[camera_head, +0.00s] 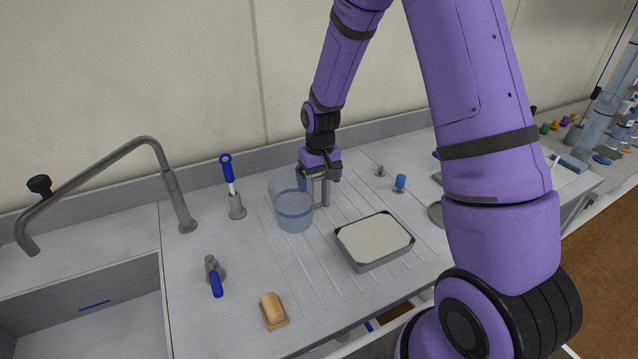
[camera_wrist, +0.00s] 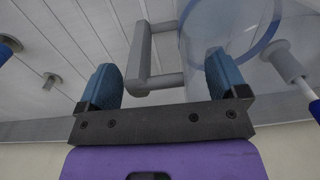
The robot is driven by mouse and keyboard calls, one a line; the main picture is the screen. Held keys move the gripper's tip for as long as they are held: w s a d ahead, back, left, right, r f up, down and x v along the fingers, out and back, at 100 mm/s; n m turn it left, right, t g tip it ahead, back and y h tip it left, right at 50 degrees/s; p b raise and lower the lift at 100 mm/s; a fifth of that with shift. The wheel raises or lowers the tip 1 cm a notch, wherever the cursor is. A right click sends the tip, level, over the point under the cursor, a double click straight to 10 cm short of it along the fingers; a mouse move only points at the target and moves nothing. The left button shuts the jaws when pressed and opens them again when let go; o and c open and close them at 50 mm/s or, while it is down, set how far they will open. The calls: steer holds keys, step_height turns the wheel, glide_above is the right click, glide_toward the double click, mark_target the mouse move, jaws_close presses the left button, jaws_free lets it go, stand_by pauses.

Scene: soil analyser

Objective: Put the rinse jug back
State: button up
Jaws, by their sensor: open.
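The rinse jug (camera_head: 293,207) is clear with a bluish tint and a grey handle. It stands upright on the ribbed draining board (camera_head: 335,292), left of my gripper. My gripper (camera_head: 319,178) is lowered at the jug's handle side. In the wrist view, my gripper (camera_wrist: 160,82) is open, with one blue-padded finger on each side of the handle (camera_wrist: 142,55). The clear jug wall (camera_wrist: 225,40) is at the right, behind the right finger. I cannot tell whether either finger touches the handle.
A grey tray (camera_head: 375,262) with pale contents sits right of the jug. A blue-handled brush (camera_head: 228,175) stands in a holder (camera_head: 237,208) at the left.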

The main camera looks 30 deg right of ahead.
step_height(320, 180, up, 11)
steer(key=shift+d+f, duration=0.1)
steer(key=shift+f, duration=0.1)
steer(key=s+r+t, duration=0.4)
steer(key=s+r, duration=1.5)
steer(key=s+r+t, duration=0.1)
steer(key=s, duration=0.9)
steer(key=shift+a+r, duration=0.35)
